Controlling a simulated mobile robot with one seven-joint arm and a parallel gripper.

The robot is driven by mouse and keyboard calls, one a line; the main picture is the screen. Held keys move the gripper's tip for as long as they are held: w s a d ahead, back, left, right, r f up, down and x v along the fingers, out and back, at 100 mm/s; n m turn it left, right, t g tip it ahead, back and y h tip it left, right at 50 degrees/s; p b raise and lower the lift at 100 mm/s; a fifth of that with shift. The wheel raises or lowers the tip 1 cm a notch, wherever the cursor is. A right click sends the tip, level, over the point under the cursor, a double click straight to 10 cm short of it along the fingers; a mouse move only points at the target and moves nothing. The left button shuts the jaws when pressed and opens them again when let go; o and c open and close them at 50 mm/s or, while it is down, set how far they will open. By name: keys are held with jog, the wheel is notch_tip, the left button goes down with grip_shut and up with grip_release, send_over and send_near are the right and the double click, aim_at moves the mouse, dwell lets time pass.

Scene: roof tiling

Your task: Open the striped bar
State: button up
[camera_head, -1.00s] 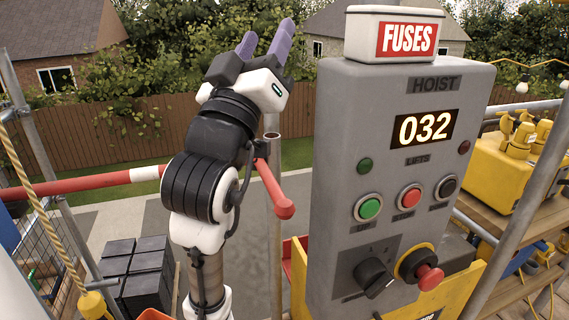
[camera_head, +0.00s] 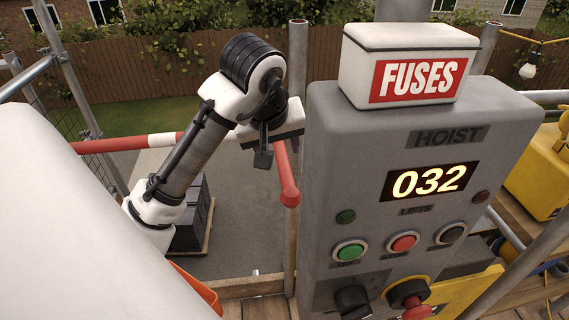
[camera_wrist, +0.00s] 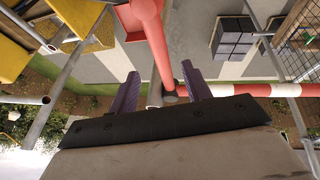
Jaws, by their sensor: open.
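The striped bar (camera_head: 160,140) is red and white and runs level from the left towards the hoist box. A red arm with a rounded end (camera_head: 289,190) sticks out towards me at its right end, above a post. In the wrist view the striped bar (camera_wrist: 285,90) enters from the right, and the red arm (camera_wrist: 154,35) comes down from the top. My gripper (camera_wrist: 160,80) is open, with its two purple fingers on either side of the red arm's lower part. I cannot tell whether they touch it. In the head view the wrist mostly hides the fingers.
The grey hoist box (camera_head: 400,200) stands close to the right of my gripper, with a fuse box (camera_head: 408,65) on top. Scaffold poles (camera_head: 68,70) stand at the left. Dark stacked blocks (camera_wrist: 234,37) lie on the ground beyond the bar. Wooden planks (camera_head: 245,288) lie below.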

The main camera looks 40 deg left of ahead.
aim_at(284, 168)
jog(key=p+x, duration=0.1)
jog(key=x, duration=0.8)
jog(key=shift+f, duration=0.1)
jog(key=shift+c, duration=0.4)
grip_shut()
